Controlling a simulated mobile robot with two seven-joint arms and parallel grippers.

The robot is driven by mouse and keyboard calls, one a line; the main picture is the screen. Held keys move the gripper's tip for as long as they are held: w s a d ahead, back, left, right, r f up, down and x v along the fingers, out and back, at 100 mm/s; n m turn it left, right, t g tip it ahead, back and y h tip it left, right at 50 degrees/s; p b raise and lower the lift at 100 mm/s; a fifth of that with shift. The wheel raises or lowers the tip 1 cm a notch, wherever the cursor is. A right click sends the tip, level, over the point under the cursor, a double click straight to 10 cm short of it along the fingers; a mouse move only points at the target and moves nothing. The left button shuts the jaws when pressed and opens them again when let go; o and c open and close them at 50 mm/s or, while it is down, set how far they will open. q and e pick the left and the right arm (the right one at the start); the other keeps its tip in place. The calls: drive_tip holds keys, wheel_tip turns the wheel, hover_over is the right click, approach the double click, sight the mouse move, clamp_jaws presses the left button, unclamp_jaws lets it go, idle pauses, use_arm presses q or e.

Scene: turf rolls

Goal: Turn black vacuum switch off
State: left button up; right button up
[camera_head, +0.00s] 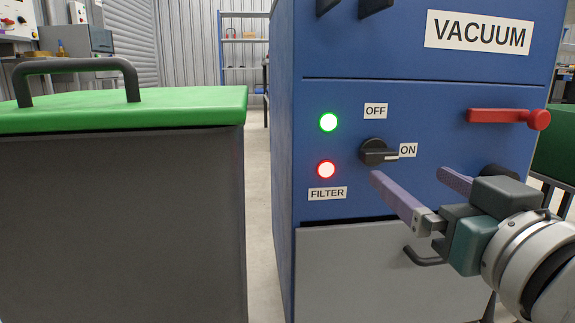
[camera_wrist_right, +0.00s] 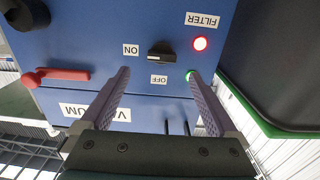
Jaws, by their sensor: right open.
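The black vacuum switch (camera_head: 375,153) is a rotary knob on the front of the blue vacuum cabinet (camera_head: 430,95). Its pointer is turned to the right, at the ON label (camera_head: 408,150); the OFF label (camera_head: 376,111) is above it. My right gripper (camera_head: 415,180) is open and empty, to the lower right of the switch in the head view and apart from it. In the right wrist view, which is upside down, the switch (camera_wrist_right: 160,53) shows between and beyond the two fingers. My left gripper is not in view.
A green light (camera_head: 328,122) and a red light (camera_head: 326,169) above the FILTER label glow left of the switch. A red handle (camera_head: 508,117) sticks out at right. A grey bin with a green lid (camera_head: 120,105) stands at left, with a floor gap between.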

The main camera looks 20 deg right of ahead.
sight(382, 158)
drive_tip(key=b+x, duration=0.1)
drive_tip(key=x, duration=0.5)
drive_tip(key=shift+w+a, duration=0.15)
drive_tip(key=shift+w+b, duration=0.3)
drive_tip(key=shift+w, duration=0.05)
drive_tip(key=shift+w+d, duration=0.3)
drive_tip(key=shift+w, duration=0.05)
drive_tip(key=shift+a, duration=0.1)
drive_tip(key=shift+c, duration=0.6)
drive_tip(key=c, duration=1.3)
drive_tip(key=shift+o, duration=0.2)
